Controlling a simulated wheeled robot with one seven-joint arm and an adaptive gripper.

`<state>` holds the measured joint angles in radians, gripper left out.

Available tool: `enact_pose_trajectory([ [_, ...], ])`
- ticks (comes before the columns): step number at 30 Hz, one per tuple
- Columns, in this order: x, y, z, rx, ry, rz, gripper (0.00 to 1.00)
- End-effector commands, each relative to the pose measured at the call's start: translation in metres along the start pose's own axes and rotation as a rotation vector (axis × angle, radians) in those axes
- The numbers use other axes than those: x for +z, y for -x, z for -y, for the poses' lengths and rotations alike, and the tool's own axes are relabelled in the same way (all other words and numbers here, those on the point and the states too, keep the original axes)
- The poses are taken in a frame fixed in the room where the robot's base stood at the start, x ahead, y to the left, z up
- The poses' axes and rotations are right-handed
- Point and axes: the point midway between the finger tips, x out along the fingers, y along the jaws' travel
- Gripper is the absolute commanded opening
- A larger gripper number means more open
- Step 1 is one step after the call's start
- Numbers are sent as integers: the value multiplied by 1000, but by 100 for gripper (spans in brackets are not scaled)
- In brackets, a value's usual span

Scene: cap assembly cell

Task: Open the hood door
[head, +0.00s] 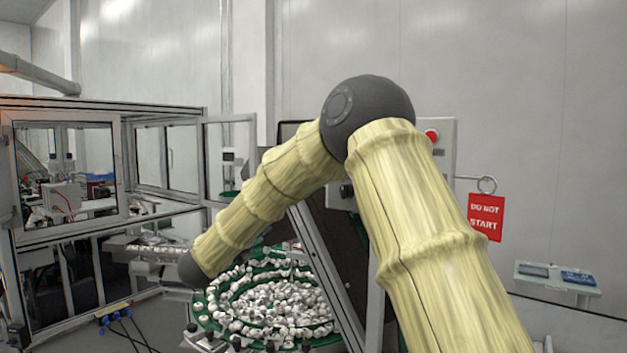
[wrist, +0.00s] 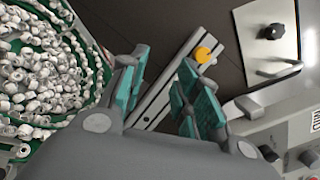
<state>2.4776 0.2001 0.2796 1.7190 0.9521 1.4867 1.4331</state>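A dark panel with a pale metal edge bar (head: 327,272), which looks like the hood door, stands tilted behind my arm in the head view. In the wrist view the dark panel (wrist: 165,22) and its slotted metal bar (wrist: 172,84) show beyond my fingers. A round orange knob (wrist: 203,55) sits near the bar's upper end. My gripper (wrist: 160,88) is open, with its teal finger pads apart and nothing seen held between them. The bar shows in the gap; I cannot tell whether it touches the pads. In the head view my gripper is not visible.
A round green feeder bowl (head: 285,300) full of white caps lies beside the panel. A framed glass enclosure (head: 110,215) stands at left. A red button (head: 431,136) and a red DO NOT START sign (head: 486,217) are at right. A dark control knob (wrist: 272,32) is near my gripper.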

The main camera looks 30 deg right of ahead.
Motion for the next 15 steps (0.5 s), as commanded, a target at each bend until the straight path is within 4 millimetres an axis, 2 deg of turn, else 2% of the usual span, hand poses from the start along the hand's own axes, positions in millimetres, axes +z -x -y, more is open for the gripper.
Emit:
enact_pose_trajectory([
  [1,23,-7,43,-58,-140,-38,32],
  [3,43,-13,93,-127,-318,-91,32],
  [6,62,-15,153,-212,-535,-154,32],
  [10,75,-13,207,-287,-728,-210,32],
  [12,78,-12,224,-311,-791,-229,32],
  [15,80,-12,237,-330,-836,-242,32],
])
